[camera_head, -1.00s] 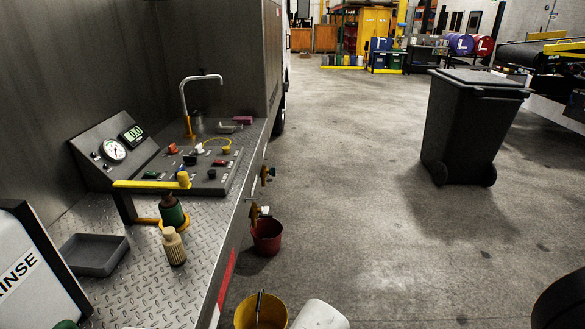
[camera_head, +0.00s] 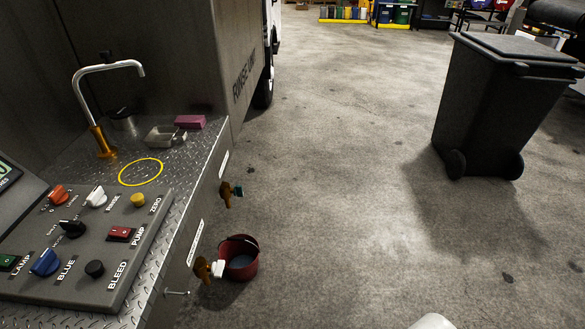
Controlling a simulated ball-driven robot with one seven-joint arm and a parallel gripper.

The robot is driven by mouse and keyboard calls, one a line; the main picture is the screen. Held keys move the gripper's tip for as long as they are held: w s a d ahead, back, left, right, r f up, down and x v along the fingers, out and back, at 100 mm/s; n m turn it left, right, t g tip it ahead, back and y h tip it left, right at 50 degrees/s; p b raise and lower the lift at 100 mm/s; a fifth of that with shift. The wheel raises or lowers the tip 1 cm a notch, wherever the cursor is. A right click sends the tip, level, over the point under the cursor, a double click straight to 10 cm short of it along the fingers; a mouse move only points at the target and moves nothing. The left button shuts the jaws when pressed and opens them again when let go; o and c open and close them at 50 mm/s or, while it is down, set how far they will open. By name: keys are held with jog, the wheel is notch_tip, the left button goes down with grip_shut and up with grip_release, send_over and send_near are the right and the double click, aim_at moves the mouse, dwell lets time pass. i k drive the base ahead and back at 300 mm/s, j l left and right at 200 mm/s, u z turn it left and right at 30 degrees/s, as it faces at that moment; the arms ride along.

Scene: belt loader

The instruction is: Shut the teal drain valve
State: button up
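The teal drain valve (camera_head: 238,190) is a small brass tap with a teal handle on the front side of the metal bench, toward its far end. Its handle looks small and its exact angle is hard to tell. A second brass tap with a white handle (camera_head: 217,268) sits nearer on the same side. A red bucket (camera_head: 252,262) with some liquid in it stands on the floor by the white-handled tap. My gripper is not in view.
A control panel (camera_head: 85,258) with knobs and switches lies on the bench at left. A spout (camera_head: 104,68), a metal tray (camera_head: 163,137) and a pink block (camera_head: 190,121) are farther back. A dark wheeled bin (camera_head: 495,110) stands at right. The floor between is clear.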

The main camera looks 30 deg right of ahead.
aim_at(238, 190)
jog(key=i+l+z, duration=0.1)
jog(key=i+l, duration=0.75)
jog(key=i+l+z, duration=0.15)
jog(key=i+l, duration=0.25)
jog(key=i, duration=0.2)
jog(key=i+l+z, duration=0.1)
jog(key=i+l, duration=0.25)
jog(key=i, duration=0.15)
